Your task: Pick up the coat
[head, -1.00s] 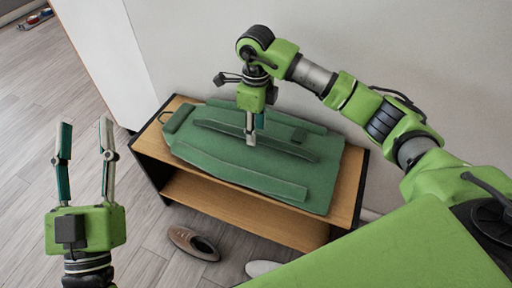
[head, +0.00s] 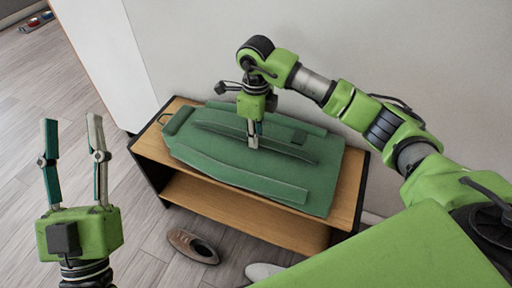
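The green coat (head: 225,158) lies flat on top of a low wooden shelf in the head view, with its loop end at the left. My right gripper (head: 254,146) points down over the middle of the coat, its fingertips at or just above the cloth. Its fingers are seen nearly edge-on and look close together; I cannot tell whether they pinch any cloth. My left gripper (head: 73,135) is open and empty, pointing up at the left, well apart from the coat.
The low shelf (head: 345,190) stands against the grey wall (head: 350,50). A brown shoe (head: 193,246) lies on the floor in front of it, and a pale shoe (head: 262,270) is partly hidden by my body. A white panel (head: 110,60) stands at the left.

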